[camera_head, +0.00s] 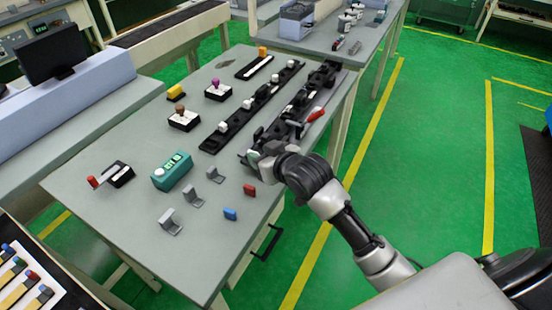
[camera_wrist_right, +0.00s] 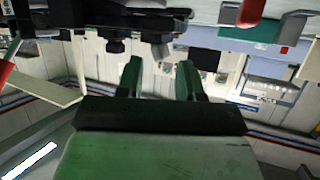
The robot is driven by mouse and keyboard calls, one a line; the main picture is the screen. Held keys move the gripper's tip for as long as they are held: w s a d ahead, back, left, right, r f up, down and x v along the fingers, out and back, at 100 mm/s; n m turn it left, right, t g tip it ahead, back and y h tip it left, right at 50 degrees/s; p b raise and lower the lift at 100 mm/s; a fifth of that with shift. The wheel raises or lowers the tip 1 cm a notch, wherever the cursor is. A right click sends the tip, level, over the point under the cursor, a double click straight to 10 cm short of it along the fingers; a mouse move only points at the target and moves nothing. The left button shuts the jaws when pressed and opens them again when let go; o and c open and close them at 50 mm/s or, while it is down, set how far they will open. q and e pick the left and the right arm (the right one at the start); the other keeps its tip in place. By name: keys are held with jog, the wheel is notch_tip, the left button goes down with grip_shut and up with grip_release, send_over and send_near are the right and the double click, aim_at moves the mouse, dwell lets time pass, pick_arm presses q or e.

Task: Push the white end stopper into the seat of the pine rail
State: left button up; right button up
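My right gripper (camera_head: 256,156) is at the near right edge of the grey table, by the end of a black fixture (camera_head: 290,115). In the right wrist view its two fingers (camera_wrist_right: 159,76) stand apart, with nothing clearly held between them. A small pale grey-white piece (camera_wrist_right: 160,48) shows beyond the gap; I cannot tell if it is the white end stopper. Several small white pieces (camera_head: 247,104) sit on a long black rack. My left gripper is out of view.
Grey brackets (camera_head: 170,221), a teal box (camera_head: 172,172), a red block (camera_head: 249,190) and a blue block (camera_head: 230,214) stand on the near table. A red-handled tool (camera_head: 316,114) lies by the right edge. A tray with coloured-ended strips (camera_head: 22,283) is at the lower left.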

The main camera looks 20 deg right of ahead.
jog(key=v, duration=0.6)
jog(key=shift+s+r, duration=0.25)
jog(key=shift+o, duration=1)
jog(key=shift+s+d+r, duration=0.1)
jog(key=shift+s, duration=0.05)
jog(key=shift+o, duration=1.5)
jog(key=w+a+m+g+p, duration=0.2)
jog(key=w+a+m+g, duration=0.3)
jog(key=w+a+g, duration=0.1)
jog(key=shift+w+a+f+g+y+p, duration=0.3)
jog(key=shift+a+g, duration=0.1)
jog(key=shift+a, duration=0.25)
jog(key=w+d+r+m+g+h+p, duration=0.2)
jog(key=w+d+r+m+g+h, duration=0.15)
jog(key=r+m+g, duration=0.35)
jog(key=shift+m+t+h, duration=0.35)
jog(key=shift+m+t, duration=0.15)
jog(key=shift+m, duration=0.2)
jog(key=f, duration=0.3)
jog(key=f+p, duration=0.1)
jog(key=shift+s+d+f, duration=0.4)
notch_tip(320, 180, down, 4)
jog(key=shift+f+p, duration=0.15)
jog(key=shift+p, duration=0.4)
jog(key=shift+w+f, duration=0.1)
jog(key=shift+f, duration=0.35)
